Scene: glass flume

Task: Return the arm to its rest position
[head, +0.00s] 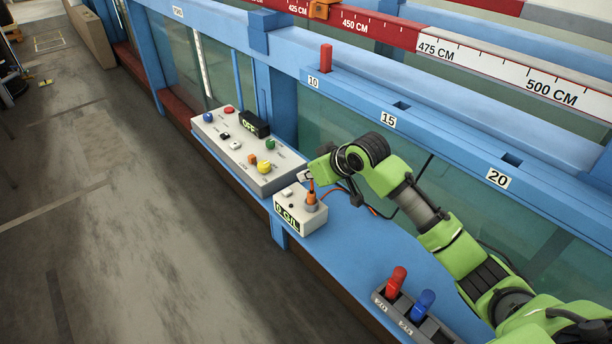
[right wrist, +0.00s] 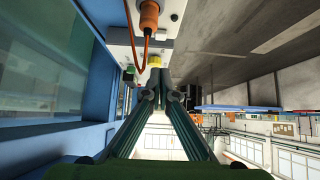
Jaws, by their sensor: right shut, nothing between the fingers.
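My right arm reaches in from the lower right in the head view. Its gripper (head: 306,176) is by the small white meter box (head: 301,222) with an orange probe (head: 311,198) standing in its top. In the right wrist view the two fingers of the gripper (right wrist: 158,80) are together at the tips with nothing between them. The orange probe (right wrist: 149,15) and its cable show ahead of the fingertips, apart from them. My left gripper is not in view.
A white control panel (head: 223,152) with coloured knobs stands on the blue ledge (head: 352,246) beside the meter box. A dark rack (head: 439,332) holds a red bottle (head: 396,281) and a blue bottle (head: 422,304) near my arm.

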